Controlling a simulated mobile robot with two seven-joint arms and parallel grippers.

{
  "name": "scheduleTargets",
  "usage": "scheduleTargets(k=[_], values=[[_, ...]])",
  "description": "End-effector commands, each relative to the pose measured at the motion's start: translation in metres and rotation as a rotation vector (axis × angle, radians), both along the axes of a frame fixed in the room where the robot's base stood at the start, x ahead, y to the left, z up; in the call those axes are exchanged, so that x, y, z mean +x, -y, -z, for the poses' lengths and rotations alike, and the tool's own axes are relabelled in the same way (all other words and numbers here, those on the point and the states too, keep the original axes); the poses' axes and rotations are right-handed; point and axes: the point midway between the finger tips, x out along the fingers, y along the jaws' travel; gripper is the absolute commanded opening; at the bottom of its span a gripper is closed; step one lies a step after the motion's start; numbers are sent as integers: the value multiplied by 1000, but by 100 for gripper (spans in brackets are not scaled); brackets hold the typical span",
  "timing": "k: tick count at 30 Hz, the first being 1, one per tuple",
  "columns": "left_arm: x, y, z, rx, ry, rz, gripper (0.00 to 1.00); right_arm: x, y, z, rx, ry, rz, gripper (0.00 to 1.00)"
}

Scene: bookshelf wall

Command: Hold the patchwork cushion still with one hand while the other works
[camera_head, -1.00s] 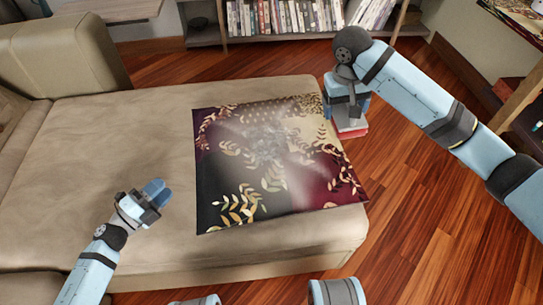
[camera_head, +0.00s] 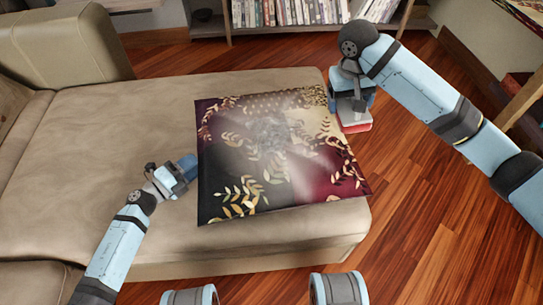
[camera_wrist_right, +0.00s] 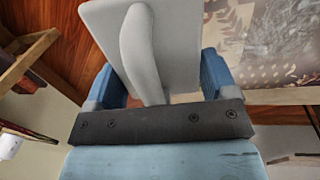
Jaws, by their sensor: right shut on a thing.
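The patchwork cushion (camera_head: 300,155), dark maroon, black and cream with gold leaves, lies flat on the beige sofa seat. A greyish, hair-like patch (camera_head: 272,133) covers its middle. My left gripper (camera_head: 189,165) is at the cushion's left edge, low over the seat; whether it touches is unclear, and its finger gap cannot be made out. My right gripper (camera_head: 351,95) is shut on the curved handle of a flat pale grey tool (camera_wrist_right: 146,50). The tool, with a red underside (camera_head: 356,127), is held just right of the cushion's upper right side, beyond the sofa edge.
The beige sofa (camera_head: 110,150) has bare seat left of the cushion and a raised armrest (camera_head: 75,45) at upper left. Bookshelves (camera_head: 290,14) line the back wall. A wooden-legged piece of furniture (camera_head: 520,100) stands at the right. Open wood floor (camera_head: 440,225) lies right of the sofa.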

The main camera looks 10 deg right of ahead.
Motion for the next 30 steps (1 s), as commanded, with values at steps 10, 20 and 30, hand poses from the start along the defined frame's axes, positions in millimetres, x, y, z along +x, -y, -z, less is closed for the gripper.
scheduleTargets(k=[10, 20, 30], values=[[14, 17, 0, 0, 0, -1, 39, 0, 0, 4, 0, 0, 0, 54], [14, 17, 0, 0, 0, -1, 21, 0, 0, 4, 0, 0, 0, 54], [14, 17, 0, -1, -1, -1, 0, 0, 0, 4, 0, 0, 0, 54]])
